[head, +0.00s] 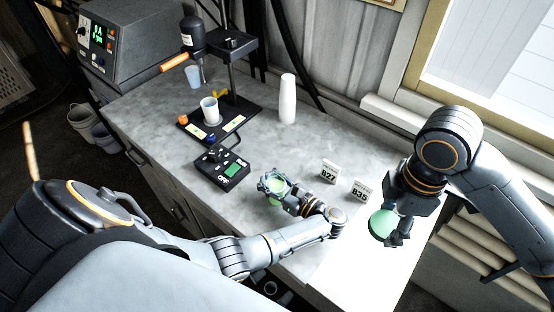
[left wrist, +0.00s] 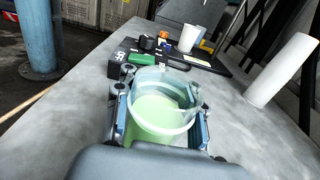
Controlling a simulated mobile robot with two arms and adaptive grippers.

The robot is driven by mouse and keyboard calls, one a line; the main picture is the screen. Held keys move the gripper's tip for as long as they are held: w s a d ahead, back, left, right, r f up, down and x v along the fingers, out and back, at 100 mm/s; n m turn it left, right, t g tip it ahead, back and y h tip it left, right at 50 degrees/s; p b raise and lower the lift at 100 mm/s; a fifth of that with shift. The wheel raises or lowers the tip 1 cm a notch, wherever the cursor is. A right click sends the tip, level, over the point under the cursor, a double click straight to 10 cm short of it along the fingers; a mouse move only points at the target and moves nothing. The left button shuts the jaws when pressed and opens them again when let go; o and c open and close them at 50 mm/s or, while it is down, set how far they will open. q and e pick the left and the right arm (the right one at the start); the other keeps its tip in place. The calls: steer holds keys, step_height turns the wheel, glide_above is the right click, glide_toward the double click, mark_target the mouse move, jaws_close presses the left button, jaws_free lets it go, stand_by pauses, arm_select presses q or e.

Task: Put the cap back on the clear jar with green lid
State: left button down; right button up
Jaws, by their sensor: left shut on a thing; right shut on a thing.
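My left gripper (head: 272,182) is shut around the clear jar (head: 277,185), over the middle of the grey bench. In the left wrist view the jar (left wrist: 163,108) sits between both fingers, its mouth uncovered, with pale green material inside. Whether its base touches the bench is hidden. My right gripper (head: 393,226) is shut on the round green lid (head: 380,224), to the right of the jar and apart from it. The lid is above the brightly lit right end of the bench. Part of the lid is hidden behind the fingers.
The disperser stand (head: 231,70) has a white cup (head: 210,110) on its base. A white cup stack (head: 287,98) stands behind. Tags B27 (head: 328,172) and B35 (head: 361,190) stand between the grippers.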

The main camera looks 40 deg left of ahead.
stand_by(0.7)
arm_select(q)
step_height(320, 180, up, 10)
steer(key=b, duration=0.1)
steer(key=shift+b, duration=0.4)
arm_select(e)
steer(key=shift+f, duration=0.9)
arm_select(q)
steer(key=c, duration=1.8)
jaws_free()
jaws_close()
